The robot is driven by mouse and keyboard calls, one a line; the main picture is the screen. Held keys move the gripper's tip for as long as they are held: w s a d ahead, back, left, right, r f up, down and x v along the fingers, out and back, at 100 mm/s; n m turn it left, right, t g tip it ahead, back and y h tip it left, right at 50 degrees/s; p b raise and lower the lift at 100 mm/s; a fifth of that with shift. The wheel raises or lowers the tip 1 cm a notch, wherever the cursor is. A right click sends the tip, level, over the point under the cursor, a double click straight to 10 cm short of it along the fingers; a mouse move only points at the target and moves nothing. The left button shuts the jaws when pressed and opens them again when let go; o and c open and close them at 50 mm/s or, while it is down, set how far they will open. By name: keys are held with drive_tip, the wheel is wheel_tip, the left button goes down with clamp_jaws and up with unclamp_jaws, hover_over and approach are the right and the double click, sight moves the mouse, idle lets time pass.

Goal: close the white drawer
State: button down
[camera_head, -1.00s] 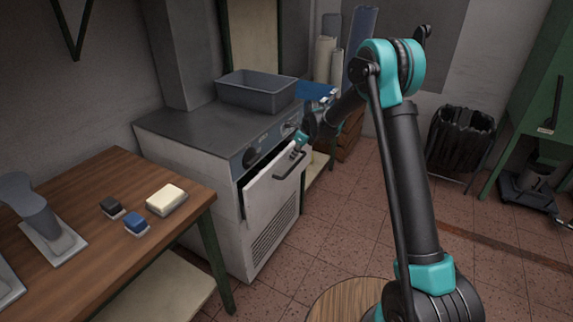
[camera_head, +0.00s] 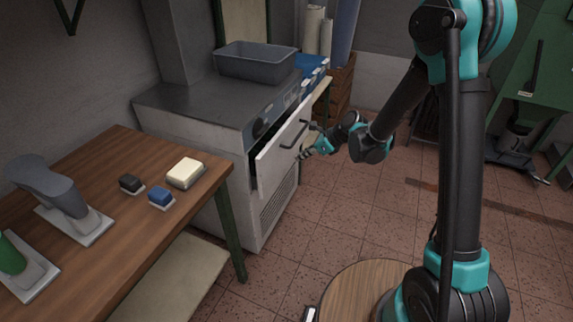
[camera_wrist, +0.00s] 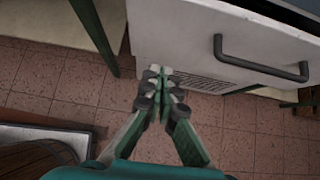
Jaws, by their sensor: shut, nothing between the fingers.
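The white drawer (camera_head: 277,157) is the front panel of a white cabinet, standing partly open with a dark gap behind its top and side edges. Its dark bar handle (camera_head: 294,134) is on the upper part of the front; it also shows in the wrist view (camera_wrist: 262,62). In the wrist view my gripper's fingertips (camera_wrist: 160,72) are together at the lower edge of the white front (camera_wrist: 185,35). I cannot tell whether they touch it.
A grey tray (camera_head: 255,62) sits on the cabinet top. Tiled floor is clear right of the cabinet.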

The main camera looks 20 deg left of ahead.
sight(268, 157)
drive_tip(key=x, duration=0.4)
drive_tip(key=a+x, duration=0.1)
drive_tip(key=x, duration=0.2)
drive_tip(key=r+x, duration=0.1)
drive_tip(key=x, duration=0.3)
drive_tip(key=shift+s+a+f, duration=0.1)
drive_tip(key=shift+s+a, duration=0.15)
drive_tip(key=shift+a, duration=0.15)
drive_tip(key=shift+w+a, duration=0.1)
drive_tip(key=shift+a, duration=0.5)
drive_tip(key=shift+a, duration=0.1)
drive_tip(key=a, duration=0.4)
drive_tip(key=shift+w+a, duration=0.2)
drive_tip(key=shift+a, duration=0.25)
